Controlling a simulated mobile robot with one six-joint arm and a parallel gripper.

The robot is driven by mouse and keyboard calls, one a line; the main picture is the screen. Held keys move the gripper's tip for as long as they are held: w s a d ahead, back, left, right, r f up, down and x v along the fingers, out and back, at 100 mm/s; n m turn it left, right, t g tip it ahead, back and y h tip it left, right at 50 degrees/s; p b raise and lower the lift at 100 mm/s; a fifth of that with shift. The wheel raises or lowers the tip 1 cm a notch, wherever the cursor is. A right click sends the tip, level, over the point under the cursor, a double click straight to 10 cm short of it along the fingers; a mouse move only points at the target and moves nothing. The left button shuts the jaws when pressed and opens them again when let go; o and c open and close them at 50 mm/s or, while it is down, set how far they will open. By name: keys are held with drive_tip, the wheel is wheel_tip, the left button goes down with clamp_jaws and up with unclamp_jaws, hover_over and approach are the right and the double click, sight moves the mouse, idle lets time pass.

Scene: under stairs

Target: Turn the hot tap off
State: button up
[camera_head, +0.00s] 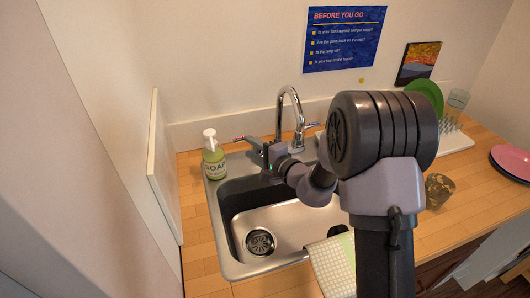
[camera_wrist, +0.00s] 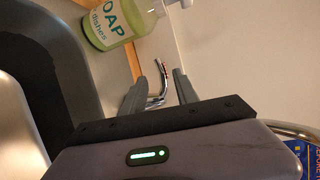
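The chrome tap (camera_head: 291,103) stands behind the sink with a high curved spout. Its left lever (camera_head: 242,139), red-marked near the tip, points out to the left; it also shows in the wrist view (camera_wrist: 157,88). Its right lever (camera_head: 312,125) is partly visible beside the spout. My gripper (camera_head: 259,146) is at the left lever, low over the sink's back edge. In the wrist view its two fingers (camera_wrist: 158,76) are apart, with the lever showing in the gap between them. I cannot tell whether either finger touches it. My gripper hides the lever's base.
A green soap bottle (camera_head: 213,156) stands close left of the gripper. The steel sink (camera_head: 285,225) is empty, with a checked cloth (camera_head: 333,263) over its front edge. A patterned cup (camera_head: 438,190), dish rack (camera_head: 455,142) and pink plate (camera_head: 512,160) are at right.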

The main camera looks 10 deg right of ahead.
drive_tip(key=v, duration=0.7)
drive_tip(key=shift+p, duration=0.3)
